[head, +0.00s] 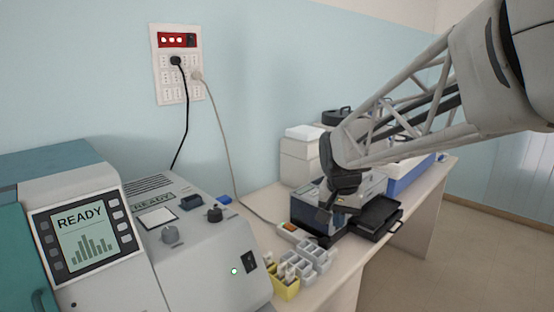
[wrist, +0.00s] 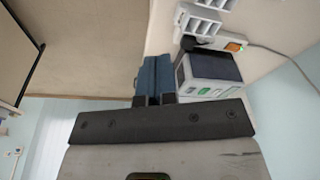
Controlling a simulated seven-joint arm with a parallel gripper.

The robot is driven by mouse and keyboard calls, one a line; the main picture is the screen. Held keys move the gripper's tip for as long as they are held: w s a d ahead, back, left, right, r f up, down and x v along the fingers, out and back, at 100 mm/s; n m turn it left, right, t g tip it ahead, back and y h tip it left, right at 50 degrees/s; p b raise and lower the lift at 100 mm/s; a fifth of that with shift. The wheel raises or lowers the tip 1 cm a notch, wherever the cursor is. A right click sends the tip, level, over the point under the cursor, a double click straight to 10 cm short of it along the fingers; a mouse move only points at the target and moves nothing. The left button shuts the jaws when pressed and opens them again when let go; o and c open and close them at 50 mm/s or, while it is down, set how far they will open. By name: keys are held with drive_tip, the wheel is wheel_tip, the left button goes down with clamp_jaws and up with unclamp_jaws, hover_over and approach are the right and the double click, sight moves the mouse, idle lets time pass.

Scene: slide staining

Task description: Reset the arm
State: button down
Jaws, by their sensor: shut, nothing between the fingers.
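My gripper (head: 328,208) is in the head view at the lower end of my arm, in front of the grey device (head: 366,190) on the bench, and hides part of it. In the wrist view, my gripper (wrist: 154,78) has its blue-grey fingers together with nothing seen between them. The fingertips point towards the bench edge. In the wrist view, a small box-shaped device with a dark top (wrist: 208,70) lies to the right of the fingers. I cannot tell whether the gripper touches anything in the head view.
A machine with a READY screen (head: 85,238) stands at the left. A yellow rack (head: 286,290) and grey rack (head: 313,256) are on the bench (head: 262,203). A black tray (head: 375,217) lies near its edge. White boxes (head: 299,160) stand behind. Floor at right is clear.

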drive_tip(key=s+d+f+n, duration=0.1)
drive_tip(key=s+d+n, duration=0.1)
drive_tip(key=s, duration=1.1)
drive_tip(key=s+d+f+n, duration=0.1)
drive_tip(key=s+f+n, duration=0.1)
drive_tip(key=s, duration=1.2)
drive_tip(key=shift+d+f+t, duration=0.15)
drive_tip(key=shift+d+t, duration=0.15)
drive_tip(key=shift+d, duration=0.05)
